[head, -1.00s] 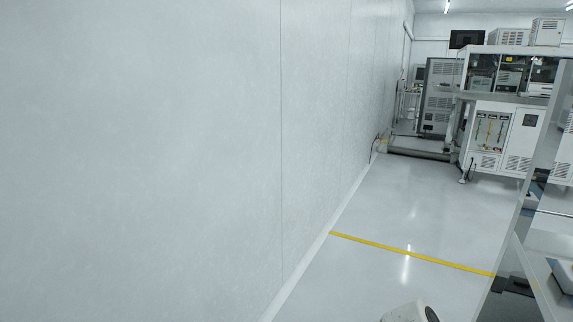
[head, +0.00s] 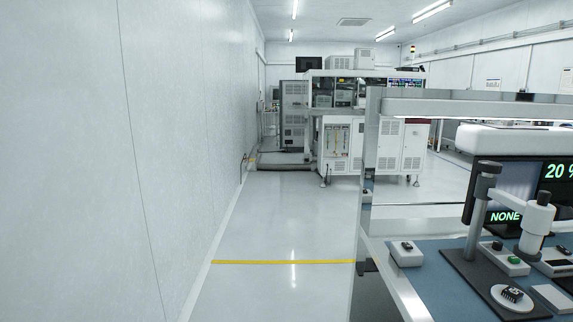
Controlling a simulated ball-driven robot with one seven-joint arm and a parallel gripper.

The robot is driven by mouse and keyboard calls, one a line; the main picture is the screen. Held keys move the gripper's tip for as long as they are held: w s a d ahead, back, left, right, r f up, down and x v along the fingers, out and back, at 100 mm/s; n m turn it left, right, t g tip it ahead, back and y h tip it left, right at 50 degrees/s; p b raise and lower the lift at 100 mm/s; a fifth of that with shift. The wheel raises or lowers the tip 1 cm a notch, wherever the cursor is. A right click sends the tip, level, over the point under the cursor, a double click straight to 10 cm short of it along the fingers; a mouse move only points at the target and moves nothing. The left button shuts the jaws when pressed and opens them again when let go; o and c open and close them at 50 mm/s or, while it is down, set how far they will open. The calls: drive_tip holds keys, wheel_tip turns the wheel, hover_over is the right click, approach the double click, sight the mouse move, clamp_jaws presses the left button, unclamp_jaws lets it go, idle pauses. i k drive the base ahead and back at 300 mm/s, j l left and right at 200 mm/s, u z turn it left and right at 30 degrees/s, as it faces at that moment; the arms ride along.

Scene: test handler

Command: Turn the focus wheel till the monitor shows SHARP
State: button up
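The monitor (head: 545,177) stands at the right on a workbench, partly hidden by the microscope and cut by the picture's edge. Its dark screen reads "20 %" at upper right and "NONE" in green at lower left. The microscope (head: 538,214) stands in front of it on a dark base, with a grey post and white tube. A dark chip (head: 512,294) lies on a round white plate under it. A dark knob-like part (head: 487,168) sits on the post; I cannot tell whether it is the focus wheel. My gripper is not in view.
The floor (head: 285,220) is clear between the wall and bench, crossed by a yellow line (head: 283,262).

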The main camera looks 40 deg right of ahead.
sight(485, 167)
drive_tip(key=z, duration=2.05)
drive_tip(key=j, duration=0.1)
